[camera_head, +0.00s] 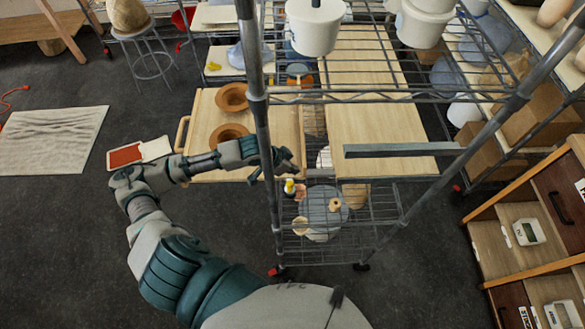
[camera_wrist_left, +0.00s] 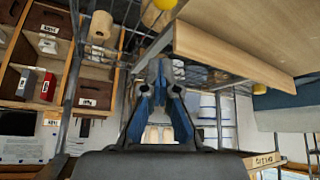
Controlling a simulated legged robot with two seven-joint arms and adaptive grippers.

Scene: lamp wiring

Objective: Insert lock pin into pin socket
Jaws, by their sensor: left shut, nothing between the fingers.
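My left arm comes in from the left in the head view. Its gripper (camera_head: 286,166) is beside the front post of a wire rack, at the front edge of a wooden board. In the left wrist view, the gripper (camera_wrist_left: 161,68) shows blue fingers closed together with nothing between them. I cannot make out a lock pin or a pin socket in either view. My right gripper is not in view.
The wire rack (camera_head: 258,105) stands right in front of me, with posts and wire shelves. A small yellow-topped item (camera_head: 289,187) sits below. Wooden drawers (camera_head: 553,195) stand right.

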